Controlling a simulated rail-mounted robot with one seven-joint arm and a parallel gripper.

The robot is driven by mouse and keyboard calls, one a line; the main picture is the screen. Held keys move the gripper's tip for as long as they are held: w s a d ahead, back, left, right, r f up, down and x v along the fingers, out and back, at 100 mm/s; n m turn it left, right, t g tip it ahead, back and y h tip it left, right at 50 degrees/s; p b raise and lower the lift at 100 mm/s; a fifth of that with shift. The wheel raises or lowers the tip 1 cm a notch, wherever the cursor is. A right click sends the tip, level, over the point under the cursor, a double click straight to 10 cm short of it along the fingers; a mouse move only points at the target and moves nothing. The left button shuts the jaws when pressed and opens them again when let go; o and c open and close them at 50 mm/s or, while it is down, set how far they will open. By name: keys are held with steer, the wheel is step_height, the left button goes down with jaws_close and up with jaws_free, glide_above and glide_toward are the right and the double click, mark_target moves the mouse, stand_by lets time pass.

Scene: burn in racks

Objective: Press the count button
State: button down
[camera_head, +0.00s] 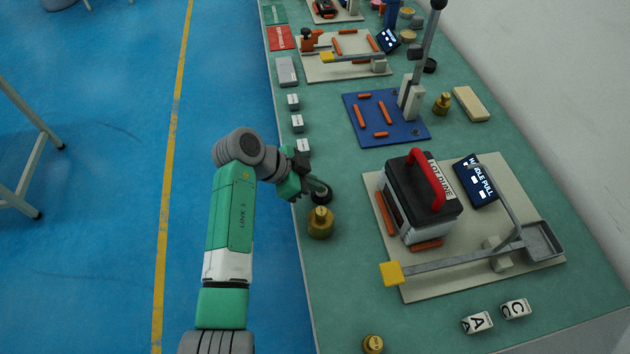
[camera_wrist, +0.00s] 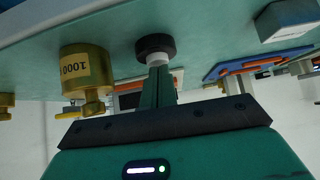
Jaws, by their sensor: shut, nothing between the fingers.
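The count button looks like a round black base (camera_head: 323,197) with a pale cap, on the green bench top by its left edge. It also shows in the wrist view (camera_wrist: 155,48), where the pale cap faces my fingers. My gripper (camera_head: 312,184) is at the button, its fingers shut together and empty. In the wrist view the fingertips (camera_wrist: 159,70) are right at the pale cap. I cannot tell whether they touch it or whether the cap is pushed in. My gripper partly hides the button in the head view.
A brass weight (camera_head: 320,223) stands close beside the button. A board (camera_head: 475,270) with a black, red-handled block (camera_head: 420,195) and a lever lies to the right. Small white blocks (camera_head: 297,123) line the left bench edge. Blue floor on the left is open.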

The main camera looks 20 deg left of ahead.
steer(key=shift+s+a+f, duration=0.1)
steer(key=shift+f, duration=0.8)
step_height(320, 180, up, 6)
steer(key=p, duration=0.4)
steer(key=p+v, duration=0.1)
steer(key=v, duration=0.8)
steer(key=shift+a+r+p, duration=0.3)
steer(key=shift+a+p, duration=0.05)
steer(key=shift+a, duration=0.05)
